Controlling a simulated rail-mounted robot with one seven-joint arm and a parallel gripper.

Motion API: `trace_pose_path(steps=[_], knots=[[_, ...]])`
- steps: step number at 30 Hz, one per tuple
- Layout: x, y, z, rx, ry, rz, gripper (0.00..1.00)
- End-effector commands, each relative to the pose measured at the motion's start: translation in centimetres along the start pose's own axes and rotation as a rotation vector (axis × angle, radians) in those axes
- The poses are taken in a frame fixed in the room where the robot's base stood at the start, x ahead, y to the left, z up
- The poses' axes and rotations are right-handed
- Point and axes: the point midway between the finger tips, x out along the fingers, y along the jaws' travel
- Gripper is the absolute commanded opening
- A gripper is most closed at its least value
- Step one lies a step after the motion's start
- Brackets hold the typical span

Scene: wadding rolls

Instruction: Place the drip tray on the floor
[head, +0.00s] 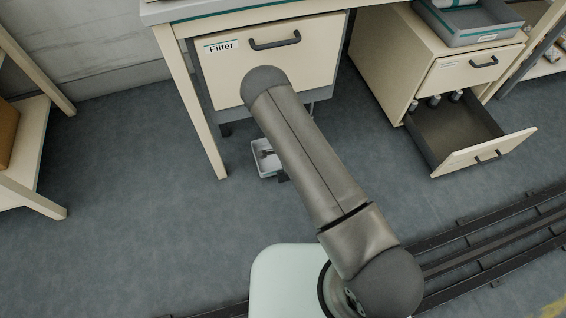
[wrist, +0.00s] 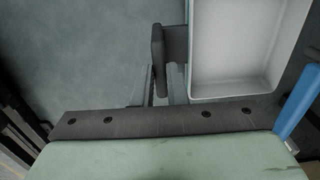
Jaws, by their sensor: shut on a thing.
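The drip tray (head: 264,160) is a small pale, shallow tray under the desk, left of my arm in the head view. In the wrist view the drip tray (wrist: 238,93) shows at the upper right with its pale inside open upward; I see nothing in the visible part. My gripper (wrist: 172,45) is dark and shut at the tray's left side. In the head view my arm hides most of the gripper and part of the tray's right side. I cannot tell whether the tray touches the floor.
The desk (head: 160,70) with a drawer marked "Filter" (head: 270,58) stands above the tray. At right, a cabinet's lower drawer (head: 490,150) is pulled out, with small items at its back. A blue bar (wrist: 297,103) is right of the tray. Open floor (head: 130,190) lies to the left.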

Motion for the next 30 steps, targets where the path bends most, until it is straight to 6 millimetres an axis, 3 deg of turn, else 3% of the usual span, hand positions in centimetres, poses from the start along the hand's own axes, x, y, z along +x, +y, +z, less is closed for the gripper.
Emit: trace_pose_path(steps=[3,12,18,28,29,30], knots=[[0.3,-2.2,-0.1,-0.002,0.003,-0.001,0.0],[0.4,-4.5,-0.1,-0.001,0.003,0.002,0.0],[3.6,-4.3,-0.1,0.0,0.002,0.002,0.0],[3.8,-4.3,-0.1,0.001,0.001,0.002,0.0],[3.8,-4.2,-0.1,0.001,0.001,0.003,0.18],[3.7,-4.2,-0.1,0.0,0.001,0.003,0.29]])
